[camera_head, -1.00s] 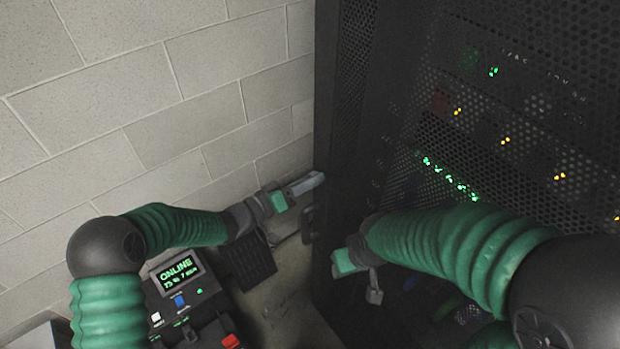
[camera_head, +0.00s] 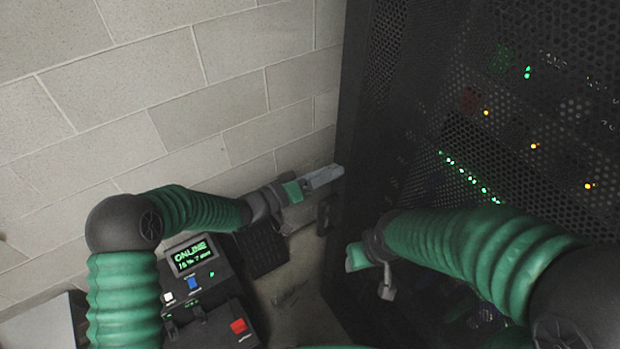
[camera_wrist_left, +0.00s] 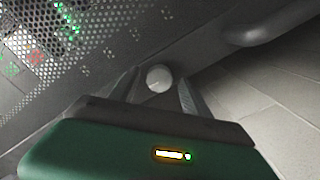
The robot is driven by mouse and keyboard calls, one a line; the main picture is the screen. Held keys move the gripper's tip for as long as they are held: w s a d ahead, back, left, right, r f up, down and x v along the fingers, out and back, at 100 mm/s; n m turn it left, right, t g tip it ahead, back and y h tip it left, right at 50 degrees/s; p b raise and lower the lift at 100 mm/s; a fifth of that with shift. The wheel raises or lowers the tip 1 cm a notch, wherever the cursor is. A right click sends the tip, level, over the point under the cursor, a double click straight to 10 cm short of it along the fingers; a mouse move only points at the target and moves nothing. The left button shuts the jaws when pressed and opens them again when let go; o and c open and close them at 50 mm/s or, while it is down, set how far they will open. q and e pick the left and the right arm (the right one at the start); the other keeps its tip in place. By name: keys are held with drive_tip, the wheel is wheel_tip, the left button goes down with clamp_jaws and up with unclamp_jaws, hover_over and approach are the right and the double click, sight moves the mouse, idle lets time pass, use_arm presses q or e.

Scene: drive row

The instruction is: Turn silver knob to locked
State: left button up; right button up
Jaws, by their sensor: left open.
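The silver knob (camera_wrist_left: 158,78) is a small round disc on the dark rack door, near its edge, in the left wrist view. It shows between the two fingers of my open left gripper (camera_wrist_left: 157,92); I cannot tell whether they touch it. In the head view my left gripper (camera_head: 328,177) points right, its tip at the rack's left edge, and the knob is not discernible there. My right gripper (camera_head: 384,284) hangs in front of the perforated rack door, pointing down; its finger gap is not clear.
The dark server rack (camera_head: 372,130) with green and amber lights fills the right. A pale block wall (camera_head: 190,100) stands at left. A control box (camera_head: 212,290) with an ONLINE screen and a red button sits below my left arm. A dark handle shape (camera_head: 325,214) is below the left gripper.

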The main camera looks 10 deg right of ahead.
use_arm(q)
drive_tip(key=b+v, duration=0.3)
drive_tip(key=v, duration=1.3)
drive_tip(key=shift+a, duration=0.25)
drive_tip(key=shift+w+d+f, duration=0.1)
drive_tip(key=w+a+f+n+t+y+b, duration=0.1)
drive_tip(key=w+a+f+t+y, duration=0.15)
drive_tip(key=a+y, duration=0.35)
drive_tip(key=w+a+f+n+t+y+b, duration=0.1)
drive_tip(key=w+a+f+n+t+y, duration=0.1)
drive_tip(key=a+f+y, duration=0.3)
drive_tip(key=s+a+f+n+g+y, duration=0.15)
drive_tip(key=s+a+g+y, duration=0.3)
drive_tip(key=s+a, duration=0.55)
drive_tip(key=s+f+g, duration=0.2)
drive_tip(key=s+g, duration=0.1)
drive_tip(key=s, duration=0.8)
drive_tip(key=shift+s+d+f+y, duration=0.3)
drive_tip(key=shift+s+y, duration=0.05)
drive_tip(key=shift+y, duration=0.1)
